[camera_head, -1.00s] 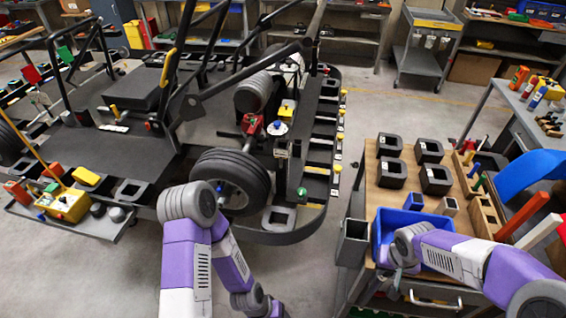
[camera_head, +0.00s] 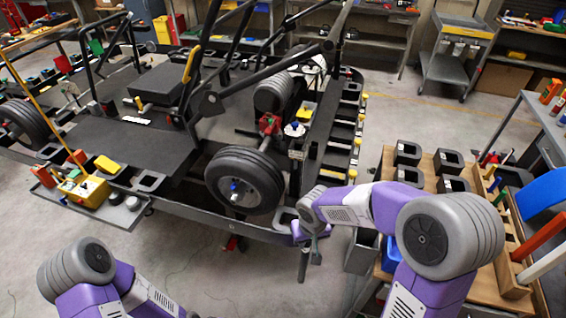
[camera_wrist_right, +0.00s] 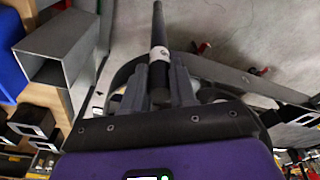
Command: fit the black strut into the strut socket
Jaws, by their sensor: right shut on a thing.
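The black strut (camera_wrist_right: 157,28) is a dark round bar with a white label band; in the right wrist view it points away from my right gripper (camera_wrist_right: 160,85), which is shut on it. In the head view my right gripper (camera_head: 305,238) is beside the kart's near right corner, and the dark strut (camera_head: 303,265) hangs below it over the floor.
The kart wheel (camera_head: 244,180) stands left of the gripper. A wooden-topped cart (camera_head: 384,172) with several black blocks and a blue bin (camera_head: 392,250) is to the right. A grey box tube (camera_wrist_right: 62,55) shows in the wrist view. Floor is free in front of the kart.

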